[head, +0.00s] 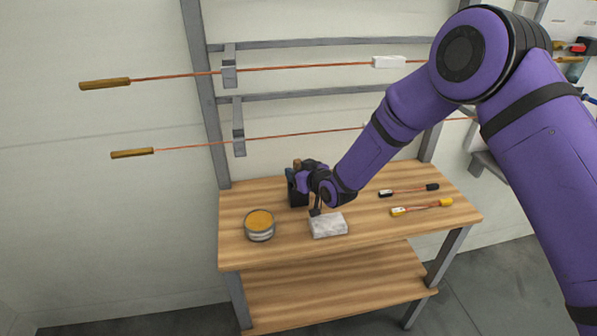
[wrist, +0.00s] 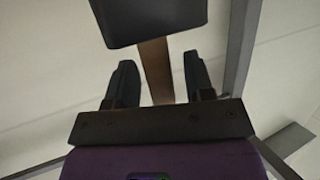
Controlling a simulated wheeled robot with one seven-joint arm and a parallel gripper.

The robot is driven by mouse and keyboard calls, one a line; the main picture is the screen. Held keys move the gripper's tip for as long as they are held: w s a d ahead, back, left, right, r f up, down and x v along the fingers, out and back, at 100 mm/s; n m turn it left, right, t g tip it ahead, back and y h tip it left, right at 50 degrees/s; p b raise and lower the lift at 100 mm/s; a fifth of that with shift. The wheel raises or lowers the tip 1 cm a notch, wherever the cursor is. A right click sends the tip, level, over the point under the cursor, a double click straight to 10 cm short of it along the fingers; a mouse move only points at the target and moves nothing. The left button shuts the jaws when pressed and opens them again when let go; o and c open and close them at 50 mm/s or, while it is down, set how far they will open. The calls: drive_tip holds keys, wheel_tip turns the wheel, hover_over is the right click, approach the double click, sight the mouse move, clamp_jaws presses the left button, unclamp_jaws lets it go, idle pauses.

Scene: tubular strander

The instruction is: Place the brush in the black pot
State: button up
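The black pot (head: 297,190) stands towards the back of the wooden table, partly hidden by my gripper. It seems to be the dark block at the top of the wrist view (wrist: 150,22). A brown wooden handle, seemingly the brush's (head: 297,163), shows above the pot. In the wrist view the handle (wrist: 156,72) runs from the dark block's edge down between my fingers. Its other end is hidden, so I cannot tell how deep it sits. My gripper (wrist: 160,72) has its fingers either side of the handle, with gaps visible between.
A tin with orange contents (head: 259,225) stands at the left. A pale block (head: 328,225) lies in front of my gripper, with a small dark item (head: 315,212) beside it. Two thin tools, one dark-ended (head: 408,190) and one yellow-ended (head: 421,208), lie right. Rods cross the wall rack.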

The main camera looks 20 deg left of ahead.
drive_tip(key=shift+r, duration=0.2)
drive_tip(key=v, duration=1.2)
